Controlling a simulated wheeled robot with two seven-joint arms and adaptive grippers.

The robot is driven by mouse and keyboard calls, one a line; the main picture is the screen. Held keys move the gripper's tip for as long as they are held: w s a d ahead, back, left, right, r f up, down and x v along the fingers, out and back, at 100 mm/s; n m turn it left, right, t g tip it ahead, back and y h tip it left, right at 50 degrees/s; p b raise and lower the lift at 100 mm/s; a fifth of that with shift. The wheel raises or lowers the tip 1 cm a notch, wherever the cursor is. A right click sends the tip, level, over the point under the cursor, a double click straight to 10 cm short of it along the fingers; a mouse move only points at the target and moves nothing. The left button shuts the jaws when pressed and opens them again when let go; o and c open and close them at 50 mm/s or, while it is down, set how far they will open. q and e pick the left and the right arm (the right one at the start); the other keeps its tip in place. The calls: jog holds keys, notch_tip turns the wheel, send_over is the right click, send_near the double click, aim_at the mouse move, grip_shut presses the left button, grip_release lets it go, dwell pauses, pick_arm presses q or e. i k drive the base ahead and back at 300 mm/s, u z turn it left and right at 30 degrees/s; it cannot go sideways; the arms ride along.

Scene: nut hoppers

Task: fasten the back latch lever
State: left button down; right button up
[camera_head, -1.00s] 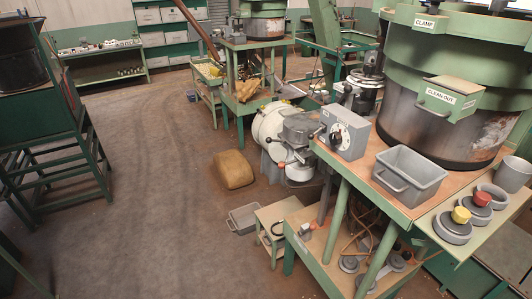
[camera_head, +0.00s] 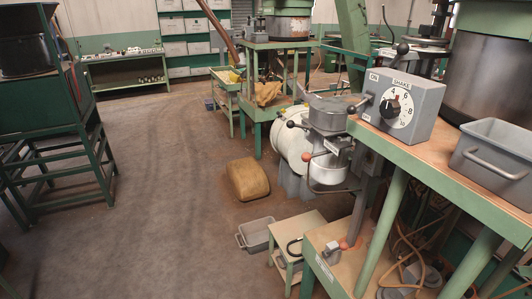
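A grey metal discharge unit (camera_head: 327,113) hangs off the left end of the green-legged bench. A lever with a dark ball knob (camera_head: 291,124) sticks out from its left side. Another dark ball knob (camera_head: 351,109) is on its right side, next to the control box. I cannot tell which of these is the back latch lever, or whether any latch is fastened. Neither of my grippers shows.
A grey control box (camera_head: 428,110) marked SHAKE, with a dial and ball-ended levers, stands on the bench (camera_head: 408,155). A grey bin (camera_head: 485,158) is right of it. A brown sack (camera_head: 248,179) and a low tray (camera_head: 256,234) lie on the floor.

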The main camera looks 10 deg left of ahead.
aim_at(290, 124)
jog(key=u, duration=1.05)
jog(key=i, duration=0.65)
jog(key=z, duration=2.3)
